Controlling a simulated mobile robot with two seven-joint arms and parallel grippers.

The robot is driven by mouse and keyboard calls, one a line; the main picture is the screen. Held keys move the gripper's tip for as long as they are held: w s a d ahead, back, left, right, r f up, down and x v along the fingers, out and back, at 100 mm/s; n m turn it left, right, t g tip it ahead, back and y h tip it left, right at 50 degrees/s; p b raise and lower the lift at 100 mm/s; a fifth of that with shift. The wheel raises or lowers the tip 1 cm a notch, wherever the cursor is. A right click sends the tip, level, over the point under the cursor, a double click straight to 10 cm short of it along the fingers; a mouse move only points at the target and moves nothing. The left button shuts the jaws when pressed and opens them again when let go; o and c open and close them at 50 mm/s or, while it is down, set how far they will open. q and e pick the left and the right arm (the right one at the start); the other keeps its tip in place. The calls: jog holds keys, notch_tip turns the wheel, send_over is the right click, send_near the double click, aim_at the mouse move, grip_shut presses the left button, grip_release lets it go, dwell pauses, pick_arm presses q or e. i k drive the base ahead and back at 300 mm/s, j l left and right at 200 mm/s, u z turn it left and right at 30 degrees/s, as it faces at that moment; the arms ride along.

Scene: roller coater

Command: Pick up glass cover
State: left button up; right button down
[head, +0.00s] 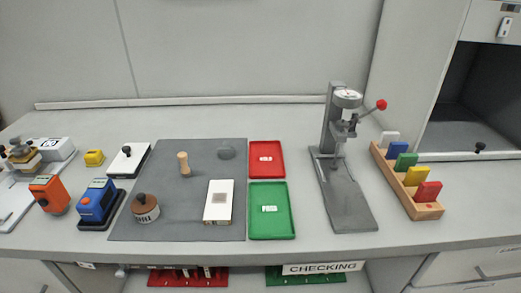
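A small round grey see-through piece (227,151), which looks like the glass cover, lies near the far right corner of the dark grey mat (165,220). It is faint against the mat, and its exact shape is hard to tell. A wooden peg-like handle (183,163) stands to its left, and a white block with a beige square (219,201) lies in front of it. A brown round piece with a black knob (145,207) sits at the mat's near left. Neither of my grippers shows in the head view.
A red tray (267,145) and a green tray (286,209) lie right of the mat. A grey press stand (348,205) with a red-knobbed lever and a wooden rack (426,211) of coloured pieces stand further right. Blue (98,195) and orange (48,191) devices stand left.

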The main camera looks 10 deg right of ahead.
aim_at(226, 152)
jog(key=k+u, duration=0.1)
jog(key=u, duration=0.3)
jog(key=k+u, duration=0.15)
jog(key=u, duration=0.2)
jog(key=k+u, duration=0.1)
jog(key=u, duration=0.3)
